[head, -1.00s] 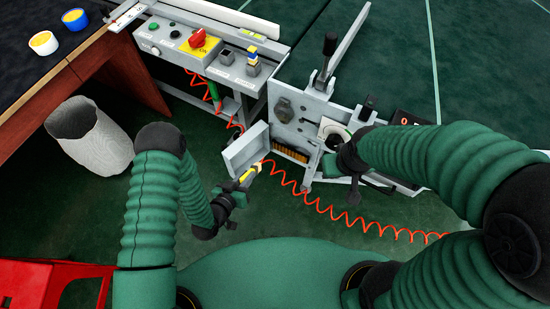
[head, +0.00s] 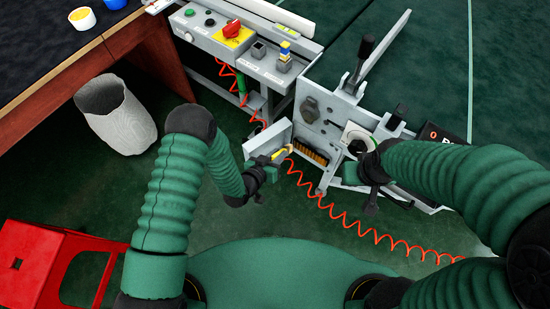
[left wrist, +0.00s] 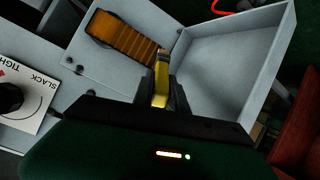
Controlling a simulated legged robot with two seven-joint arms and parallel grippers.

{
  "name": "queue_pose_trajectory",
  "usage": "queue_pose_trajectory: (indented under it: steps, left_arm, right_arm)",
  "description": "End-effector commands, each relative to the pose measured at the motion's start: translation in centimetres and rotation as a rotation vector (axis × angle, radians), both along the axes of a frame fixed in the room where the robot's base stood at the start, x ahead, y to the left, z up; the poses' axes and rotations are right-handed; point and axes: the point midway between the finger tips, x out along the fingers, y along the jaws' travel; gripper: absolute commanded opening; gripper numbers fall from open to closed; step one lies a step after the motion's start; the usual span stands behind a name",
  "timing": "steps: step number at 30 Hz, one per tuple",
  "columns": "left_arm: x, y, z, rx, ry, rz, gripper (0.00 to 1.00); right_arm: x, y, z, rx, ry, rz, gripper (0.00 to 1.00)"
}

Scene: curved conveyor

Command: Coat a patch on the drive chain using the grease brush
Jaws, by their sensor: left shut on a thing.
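The drive chain (head: 311,152) shows as a brown-orange segmented strip in an opening of the grey machine; in the left wrist view the chain (left wrist: 125,38) is at the upper left. My left gripper (head: 264,167) is shut on the yellow grease brush (head: 280,155), just left of the chain. In the left wrist view the brush (left wrist: 161,78) points up, its tip beside the chain's near end; I cannot tell whether they touch. My right gripper (head: 370,185) is by the round dial (head: 356,139) on the machine; its fingers are too dark to read.
An open grey cover (head: 268,140) stands beside the chain opening, close to my left gripper. A coiled red hose (head: 335,212) hangs in front of the machine. A control panel (head: 240,42), a waste bin (head: 117,115) and a red stool (head: 45,265) stand further left.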

Motion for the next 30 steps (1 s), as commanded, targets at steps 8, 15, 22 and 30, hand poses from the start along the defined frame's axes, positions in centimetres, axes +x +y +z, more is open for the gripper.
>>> queue_pose_trajectory:
  steps: [8, 15, 22, 30]
  left_arm:
    - [0.01, -0.01, 0.04, 0.0, -0.001, 0.0, 0.0]
    - [0.09, -0.07, 0.02, -0.001, -0.001, -0.001, 0.0]
    - [0.49, -0.35, 0.03, -0.001, -0.002, -0.001, 0.0]
    - [0.71, -0.62, 0.04, 0.0, -0.001, -0.001, 0.0]
  right_arm:
    - [0.0, 0.0, 0.02, 0.0, 0.0, 0.0, 0.0]
    - [0.0, 0.0, -0.03, 0.0, 0.0, 0.0, 0.0]
    - [0.0, 0.0, -0.16, 0.0, 0.0, 0.0, 0.0]
    - [0.0, 0.0, -0.21, 0.0, 0.0, 0.0, 0.0]
